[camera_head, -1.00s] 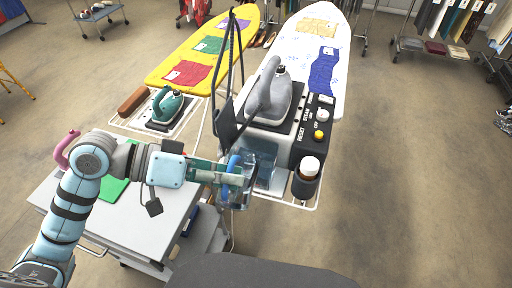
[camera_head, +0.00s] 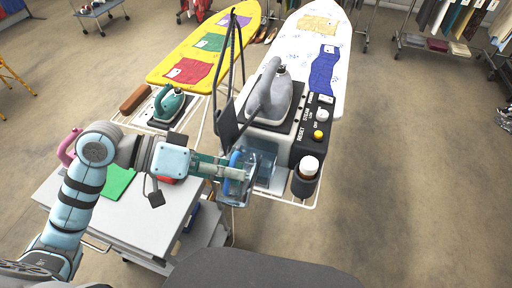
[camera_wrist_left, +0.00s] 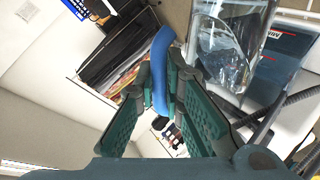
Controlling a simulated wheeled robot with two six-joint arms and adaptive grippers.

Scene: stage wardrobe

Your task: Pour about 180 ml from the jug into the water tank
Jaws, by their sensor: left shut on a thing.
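My left gripper (camera_head: 238,172) is shut on the blue handle of the clear jug (camera_head: 260,160). In the left wrist view its fingers (camera_wrist_left: 168,100) close around the handle (camera_wrist_left: 160,70), with the see-through jug body (camera_wrist_left: 228,45) beside it. The jug is in the air in front of the steam station, overlapping the water tank (camera_head: 271,180) in the head view. The bluish tank, with marks on its face, also shows in the wrist view (camera_wrist_left: 285,48). The jug looks somewhat tilted. I cannot make out the water level or any stream. My right gripper is not in view.
A grey cart (camera_head: 150,215) stands below my left arm.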

